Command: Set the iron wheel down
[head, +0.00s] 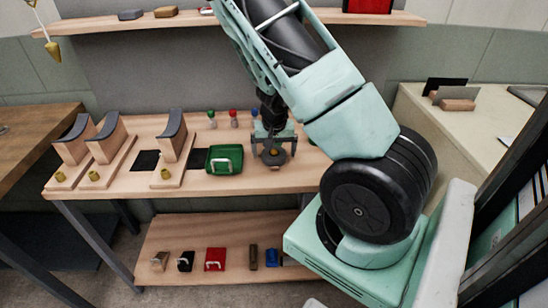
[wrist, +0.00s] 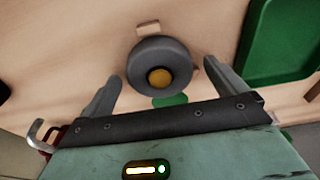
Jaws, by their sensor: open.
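The iron wheel (wrist: 146,84) is a dark grey disc with a brass-coloured knob at its centre. In the wrist view it lies flat, just ahead of and between the fingers of my gripper (wrist: 162,88). The fingers are spread apart, with a visible gap on both sides of the wheel. In the head view the wheel (head: 273,163) is on the wooden bench (head: 210,184), under my open gripper (head: 273,150). A green patch (wrist: 171,101) shows beside the wheel in the wrist view, partly hidden.
A green tray (head: 224,172) stands just left of the wheel. Wooden stands with dark curved tops (head: 172,135) are farther left. Small coloured knobs (head: 234,122) stand behind. A lower shelf (head: 180,232) holds several small items, including a red one (head: 215,260).

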